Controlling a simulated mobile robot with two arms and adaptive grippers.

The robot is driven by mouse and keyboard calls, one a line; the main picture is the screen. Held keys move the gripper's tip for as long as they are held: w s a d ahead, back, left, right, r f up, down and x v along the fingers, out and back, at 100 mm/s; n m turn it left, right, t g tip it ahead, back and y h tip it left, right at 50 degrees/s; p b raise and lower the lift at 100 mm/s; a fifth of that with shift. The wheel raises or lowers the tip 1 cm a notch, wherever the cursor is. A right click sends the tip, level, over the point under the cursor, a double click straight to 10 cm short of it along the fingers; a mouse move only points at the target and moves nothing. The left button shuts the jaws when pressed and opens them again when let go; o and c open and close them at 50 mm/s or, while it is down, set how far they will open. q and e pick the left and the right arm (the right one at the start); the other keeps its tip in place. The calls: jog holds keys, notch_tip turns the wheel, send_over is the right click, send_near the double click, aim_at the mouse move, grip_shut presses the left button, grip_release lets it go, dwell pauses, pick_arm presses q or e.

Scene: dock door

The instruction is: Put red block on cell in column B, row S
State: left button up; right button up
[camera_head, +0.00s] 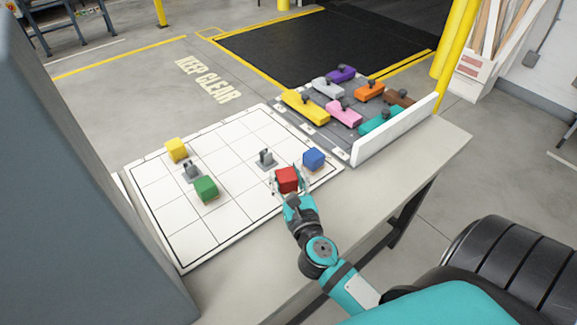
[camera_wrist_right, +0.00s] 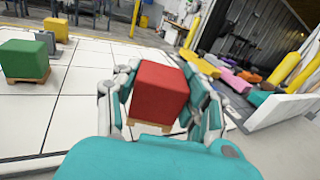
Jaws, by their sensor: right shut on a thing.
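The red block (camera_head: 287,179) is between the fingers of my right gripper (camera_head: 291,188), over the right front part of the white grid board (camera_head: 232,228). In the right wrist view the red block (camera_wrist_right: 160,92) fills the space between both fingers, and the right gripper (camera_wrist_right: 165,100) is shut on it. A small wooden base shows under the block. I cannot tell whether it touches the board. Cell labels are too small to read. My left gripper is not in view.
On the board stand a blue block (camera_head: 313,159), a green block (camera_head: 206,189), a yellow block (camera_head: 176,150) and grey pieces (camera_head: 266,158). A dark board (camera_head: 308,132) with coloured pieces and a white wall (camera_head: 396,130) lies right. Several board cells are bare.

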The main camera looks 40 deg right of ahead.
aim_at(287, 172)
jog(key=w+d, duration=0.2)
jog(key=w, duration=0.1)
jog(key=w+d, duration=0.1)
jog(key=shift+w+d+f, duration=0.2)
jog(key=shift+w+f, duration=0.05)
jog(key=shift+w, duration=0.1)
notch_tip(287, 172, down, 4)
jog(key=shift+s+a+r+b, duration=0.1)
jog(key=shift+r+b, duration=0.15)
jog(key=shift+b, duration=0.55)
jog(key=shift+f, duration=0.2)
jog(key=o, duration=1)
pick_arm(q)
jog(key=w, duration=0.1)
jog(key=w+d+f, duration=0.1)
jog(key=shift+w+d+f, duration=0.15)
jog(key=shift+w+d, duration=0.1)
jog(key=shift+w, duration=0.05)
pick_arm(e)
jog(key=shift+o, duration=0.8)
